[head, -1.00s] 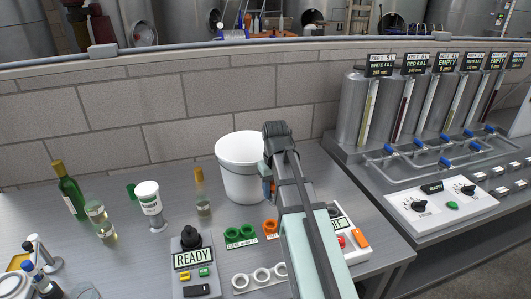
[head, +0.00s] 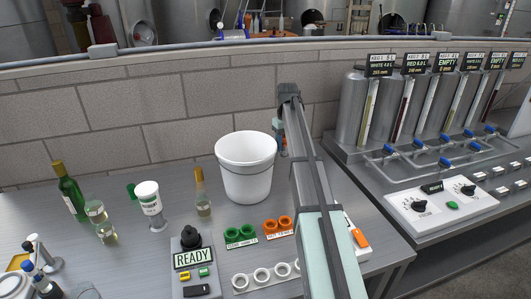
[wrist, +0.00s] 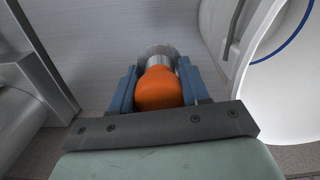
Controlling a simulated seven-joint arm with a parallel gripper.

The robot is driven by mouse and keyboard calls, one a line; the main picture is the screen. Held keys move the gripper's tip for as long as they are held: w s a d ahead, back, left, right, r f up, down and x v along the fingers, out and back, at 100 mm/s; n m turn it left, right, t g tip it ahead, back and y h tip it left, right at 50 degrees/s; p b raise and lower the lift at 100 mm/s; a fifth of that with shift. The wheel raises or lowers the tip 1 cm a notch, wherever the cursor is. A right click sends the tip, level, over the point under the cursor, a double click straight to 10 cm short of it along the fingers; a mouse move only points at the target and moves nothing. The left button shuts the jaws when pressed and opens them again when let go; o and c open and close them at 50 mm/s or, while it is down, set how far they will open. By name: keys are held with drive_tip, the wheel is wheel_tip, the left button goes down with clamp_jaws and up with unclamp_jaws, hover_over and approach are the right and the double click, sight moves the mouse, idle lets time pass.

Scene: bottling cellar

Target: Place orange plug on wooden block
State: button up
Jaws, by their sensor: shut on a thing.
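My gripper (wrist: 163,84) is shut on an orange plug (wrist: 160,91), which sits between its blue fingers in the wrist view. A shiny metallic or clear part shows just beyond the orange body. I cannot make out a wooden block in either view; my arm hides part of the bench.
A white bucket (head: 246,170) stands left of my gripper. Orange rings (head: 278,226), green rings (head: 240,235) and a READY box (head: 190,262) are in front. Bottles and glasses stand at left. Metal tanks (head: 365,110) and a control panel (head: 443,207) are at right.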

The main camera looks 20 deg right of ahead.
drive_tip(key=w+a+r+m, duration=0.1)
drive_tip(key=w+a+r, duration=0.15)
drive_tip(key=w, duration=0.35)
drive_tip(key=w+a+r, duration=0.2)
drive_tip(key=w+r, duration=0.1)
drive_tip(key=w, duration=0.4)
drive_tip(key=shift+m, duration=0.3)
drive_tip(key=shift+s+d+f, duration=0.1)
drive_tip(key=shift+f, duration=2.35)
drive_tip(key=shift+s+d+f, duration=0.1)
drive_tip(key=shift+f, duration=2.3)
drive_tip(key=shift+f, duration=0.15)
drive_tip(key=o, duration=1.1)
wheel_tip(320, 180, up, 12)
drive_tip(key=shift+r, duration=0.2)
